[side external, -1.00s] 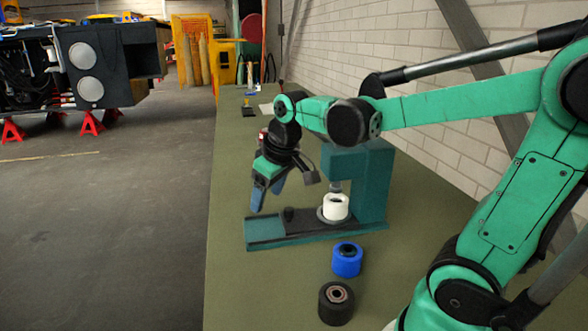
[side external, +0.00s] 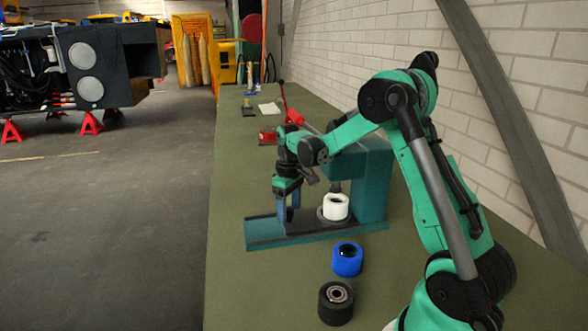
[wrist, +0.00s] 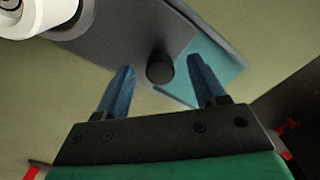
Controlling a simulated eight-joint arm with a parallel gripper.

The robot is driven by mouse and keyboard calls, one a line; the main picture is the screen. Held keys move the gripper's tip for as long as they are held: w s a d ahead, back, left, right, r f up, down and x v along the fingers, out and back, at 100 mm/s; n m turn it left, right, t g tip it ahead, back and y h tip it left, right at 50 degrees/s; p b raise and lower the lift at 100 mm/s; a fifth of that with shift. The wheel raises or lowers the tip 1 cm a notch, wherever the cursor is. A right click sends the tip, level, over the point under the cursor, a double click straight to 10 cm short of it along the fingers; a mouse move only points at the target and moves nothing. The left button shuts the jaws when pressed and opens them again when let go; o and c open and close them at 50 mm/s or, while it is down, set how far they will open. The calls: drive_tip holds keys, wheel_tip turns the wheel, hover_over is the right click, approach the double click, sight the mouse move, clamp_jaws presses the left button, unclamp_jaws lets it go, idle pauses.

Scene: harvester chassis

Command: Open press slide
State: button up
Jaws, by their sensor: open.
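The teal press (side external: 374,185) stands on the bench with its long base pointing left. The dark slide plate (side external: 308,225) lies along the base, and it also shows in the wrist view (wrist: 120,38). A short black knob (wrist: 160,68) stands up from the plate near its end. A white roller (side external: 336,207) sits on the slide under the press head. My gripper (side external: 288,212) is open and points down over the slide's left part. In the wrist view its blue fingers stand on either side of the knob, with gaps showing; fingertip height is unclear.
A blue roller (side external: 347,259) and a black roller (side external: 336,302) stand on the bench (side external: 250,290) in front of the press. A red tool (side external: 268,137) and a white sheet (side external: 270,109) lie farther back. The brick wall is on the right.

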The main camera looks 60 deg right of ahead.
drive_tip(key=shift+f, duration=0.25)
clamp_jaws()
idle(1.3)
